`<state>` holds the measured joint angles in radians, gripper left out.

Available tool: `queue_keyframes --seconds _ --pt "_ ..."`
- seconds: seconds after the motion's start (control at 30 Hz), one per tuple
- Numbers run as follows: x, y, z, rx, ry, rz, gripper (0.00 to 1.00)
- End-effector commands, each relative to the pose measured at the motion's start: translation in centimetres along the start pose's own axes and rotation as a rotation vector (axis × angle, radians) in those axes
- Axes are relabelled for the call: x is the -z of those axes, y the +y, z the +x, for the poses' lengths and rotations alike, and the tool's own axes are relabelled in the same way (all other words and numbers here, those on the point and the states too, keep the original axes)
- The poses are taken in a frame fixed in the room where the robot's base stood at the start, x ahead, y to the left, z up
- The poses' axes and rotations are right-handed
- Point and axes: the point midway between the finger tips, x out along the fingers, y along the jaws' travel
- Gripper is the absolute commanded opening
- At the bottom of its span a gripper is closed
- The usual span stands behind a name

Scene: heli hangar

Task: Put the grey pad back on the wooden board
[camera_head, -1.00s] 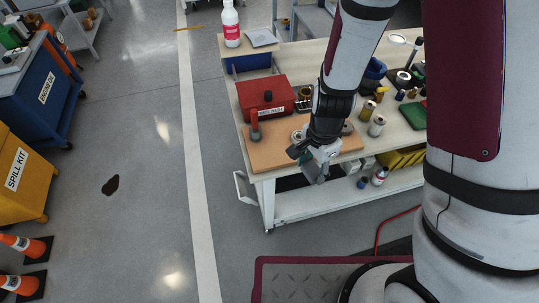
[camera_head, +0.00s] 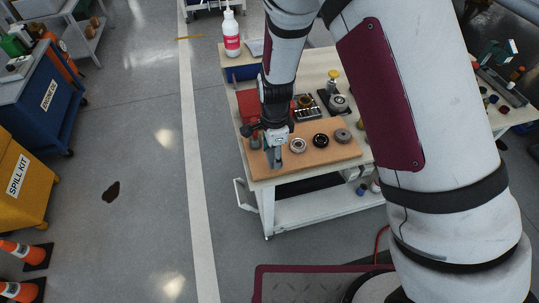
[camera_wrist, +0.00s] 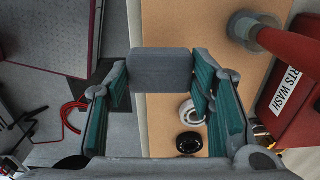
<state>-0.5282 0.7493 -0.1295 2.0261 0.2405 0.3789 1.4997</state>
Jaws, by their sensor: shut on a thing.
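My gripper (camera_head: 273,146) is shut on the grey pad (camera_wrist: 160,70), a block between its teal-lined fingers in the wrist view. In the head view the pad (camera_head: 274,158) hangs below the gripper at the left part of the wooden board (camera_head: 315,155). In the wrist view the pad overlaps the edge of the board (camera_wrist: 165,130). I cannot tell whether it touches the board. A silver ring (camera_head: 297,145), a black ring (camera_head: 320,140) and a grey disc (camera_head: 343,136) lie on the board, right of my gripper.
A red-handled tool (camera_wrist: 285,45) stands close by the pad, beside the red parts-wash box (camera_wrist: 300,95). A white bottle (camera_head: 231,35) stands at the back left of the bench. Open floor lies left of the bench.

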Motion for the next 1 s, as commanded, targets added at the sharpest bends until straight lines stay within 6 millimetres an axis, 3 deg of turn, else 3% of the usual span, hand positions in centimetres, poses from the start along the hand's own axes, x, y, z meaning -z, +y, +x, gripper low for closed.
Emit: queue_keyframes --seconds 0.2,0.53,0.9,0.93,1.0 --pt "-0.8 -1.9 0.3 -0.002 0.000 0.000 0.23" --pt "-0.8 -1.8 3.6 -0.003 0.000 0.001 0.23" --pt "-0.8 -1.9 4.1 -0.001 0.000 0.000 0.23" --pt "-0.8 -1.9 4.0 -0.001 0.000 0.000 0.54" --pt "-0.8 -1.9 4.0 -0.001 0.000 0.000 0.69"
